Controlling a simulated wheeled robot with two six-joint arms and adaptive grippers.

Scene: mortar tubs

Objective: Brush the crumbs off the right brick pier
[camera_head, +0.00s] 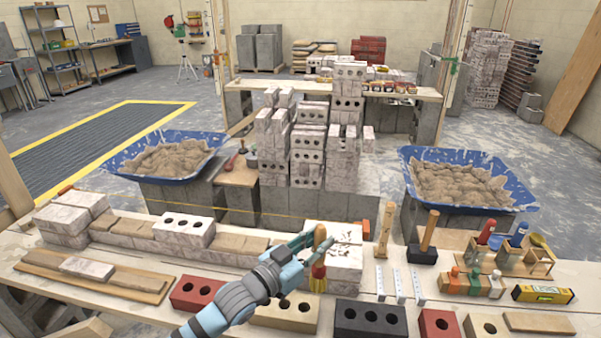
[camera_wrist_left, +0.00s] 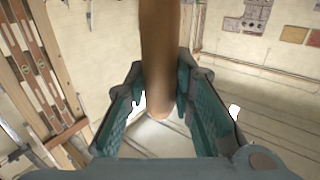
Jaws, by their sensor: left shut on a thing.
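My left gripper (camera_head: 311,241) is shut on the wooden handle of a brush (camera_head: 319,272). The brush hangs upright, its red collar and yellow bristles pointing down, in front of the right brick pier (camera_head: 345,273). I cannot tell whether the bristles touch the pier. The pier is whitish brick at the right end of the low brick course. Small dark crumbs (camera_head: 346,233) show on its top, partly hidden by the gripper. In the left wrist view the brush handle (camera_wrist_left: 160,60) stands between the two teal fingers. My right gripper is not in view.
A mallet (camera_head: 425,242) and several trowels in a wooden rack (camera_head: 515,262) stand right of the pier. Loose bricks, such as a dark one (camera_head: 371,322), line the front edge. Blue mortar tubs (camera_head: 465,183) stand behind the bench.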

